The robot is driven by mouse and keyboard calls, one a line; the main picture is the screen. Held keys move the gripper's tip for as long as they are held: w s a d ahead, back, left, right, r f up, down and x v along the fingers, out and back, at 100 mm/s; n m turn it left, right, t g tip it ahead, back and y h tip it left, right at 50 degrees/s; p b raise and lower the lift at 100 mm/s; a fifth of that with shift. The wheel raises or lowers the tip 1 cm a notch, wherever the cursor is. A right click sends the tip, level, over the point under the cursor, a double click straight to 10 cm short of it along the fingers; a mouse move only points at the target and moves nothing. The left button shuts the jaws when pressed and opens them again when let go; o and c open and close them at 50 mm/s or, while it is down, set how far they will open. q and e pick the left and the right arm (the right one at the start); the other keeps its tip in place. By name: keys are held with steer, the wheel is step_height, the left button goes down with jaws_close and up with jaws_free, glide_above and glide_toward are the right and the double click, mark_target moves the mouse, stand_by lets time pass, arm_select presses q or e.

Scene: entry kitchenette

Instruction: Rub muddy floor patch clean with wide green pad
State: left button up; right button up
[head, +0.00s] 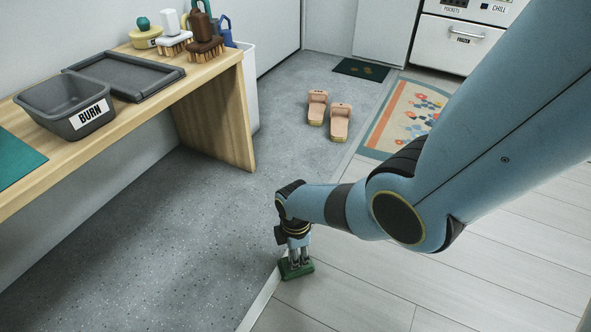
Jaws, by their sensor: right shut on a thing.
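My right gripper (298,256) points down at the floor and is shut on the green pad (296,270). The pad is low at the floor, by the pale strip between the speckled grey floor and the light plank floor. I cannot tell whether its underside touches the floor. No muddy patch shows clearly; the pad and my right arm hide part of the floor. My left gripper is not in view.
A wooden bench (215,100) at the left holds a grey bin marked BURN (60,108), a dark tray (125,75) and several brushes. Pink slippers (340,122) and a patterned rug (392,125) lie farther back. The speckled floor (170,265) in front is clear.

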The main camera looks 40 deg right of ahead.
steer(key=shift+w+d, duration=0.15)
steer(key=shift+d, duration=0.55)
steer(key=shift+s+a, duration=0.2)
steer(key=shift+a, duration=0.55)
steer(key=shift+d, duration=0.15)
steer(key=shift+w+d+f, duration=0.1)
steer(key=shift+w+d, duration=0.25)
steer(key=shift+d, duration=0.4)
steer(key=shift+s+a, duration=0.1)
